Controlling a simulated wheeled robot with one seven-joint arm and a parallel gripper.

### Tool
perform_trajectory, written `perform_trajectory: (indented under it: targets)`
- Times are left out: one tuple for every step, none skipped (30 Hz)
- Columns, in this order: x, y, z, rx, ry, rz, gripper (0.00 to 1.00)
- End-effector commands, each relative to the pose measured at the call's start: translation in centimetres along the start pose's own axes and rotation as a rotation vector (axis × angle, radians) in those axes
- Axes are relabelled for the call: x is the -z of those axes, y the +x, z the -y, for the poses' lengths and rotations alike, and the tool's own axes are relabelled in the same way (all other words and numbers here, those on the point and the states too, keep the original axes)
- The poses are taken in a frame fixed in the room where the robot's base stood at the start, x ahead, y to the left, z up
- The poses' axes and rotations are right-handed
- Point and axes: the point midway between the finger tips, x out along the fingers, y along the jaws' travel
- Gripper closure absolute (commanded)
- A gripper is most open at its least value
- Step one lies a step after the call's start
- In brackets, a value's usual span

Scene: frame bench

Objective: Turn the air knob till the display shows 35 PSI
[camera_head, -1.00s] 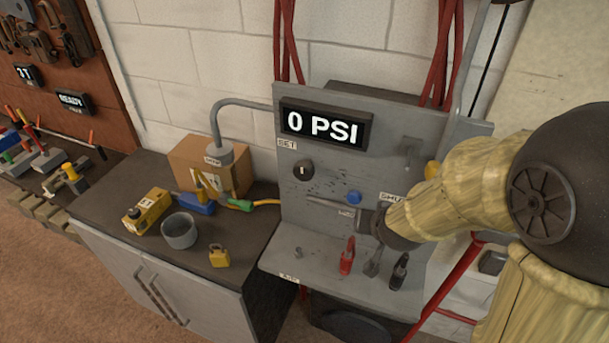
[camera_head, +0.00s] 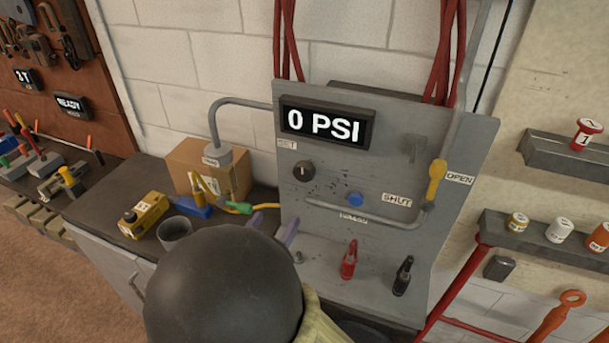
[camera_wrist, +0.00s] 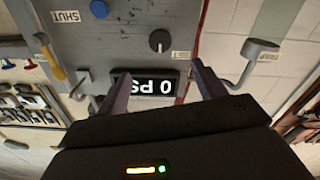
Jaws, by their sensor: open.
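The black air knob (camera_head: 303,171) with a white mark sits on the grey panel under the SET label; it also shows in the wrist view (camera_wrist: 160,40). The display (camera_head: 325,124) above it reads 0 PSI and appears upside down in the wrist view (camera_wrist: 145,87). My gripper (camera_head: 275,222) is open and empty, below and left of the knob in the head view. In the wrist view its fingers (camera_wrist: 160,75) are apart, with the knob visible beyond the gap between them. My arm's dark round link hides most of the gripper body in the head view.
A yellow valve handle (camera_head: 436,180) stands by the OPEN label, right of a blue button (camera_head: 355,199). Red (camera_head: 349,260) and black (camera_head: 402,276) fittings stand on the panel's shelf. A pipe (camera_head: 218,125) bends left of the panel above a cardboard box (camera_head: 190,165).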

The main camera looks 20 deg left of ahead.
Motion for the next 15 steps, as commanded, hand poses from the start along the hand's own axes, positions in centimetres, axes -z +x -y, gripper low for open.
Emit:
perform_trajectory:
  targets:
    - [0.0, -0.1, 0.0, -0.003, -0.001, -0.003, 0.31]
    - [0.1, -0.1, 0.0, -0.003, -0.001, -0.003, 0.31]
    - [0.1, 0.0, 0.0, -0.003, -0.001, -0.003, 0.31]
    - [0.1, 0.0, 0.0, -0.003, 0.0, -0.002, 0.31]
    - [0.0, 0.0, -0.1, -0.003, 0.0, -0.002, 0.31]
    - [0.0, 0.0, -0.1, -0.003, 0.0, -0.002, 0.31]
    - [0.0, 0.0, -0.1, -0.003, 0.0, -0.001, 0.31]
    - [0.0, 0.1, -0.1, -0.003, 0.0, -0.001, 0.31]
    - [0.0, 0.1, -0.1, -0.003, 0.0, -0.001, 0.31]
    - [0.0, 0.2, -0.1, -0.004, 0.0, -0.001, 0.31]
    - [0.1, 0.3, -0.1, -0.004, 0.0, 0.0, 0.31]
    - [0.1, 0.6, -0.1, -0.005, 0.0, 0.0, 0.31]
    - [0.1, 0.8, -0.1, -0.005, 0.0, 0.0, 0.31]
    - [0.1, 1.0, -0.1, -0.005, 0.0, -0.001, 0.31]
    - [0.1, 1.5, -0.1, -0.006, 0.0, -0.001, 0.31]
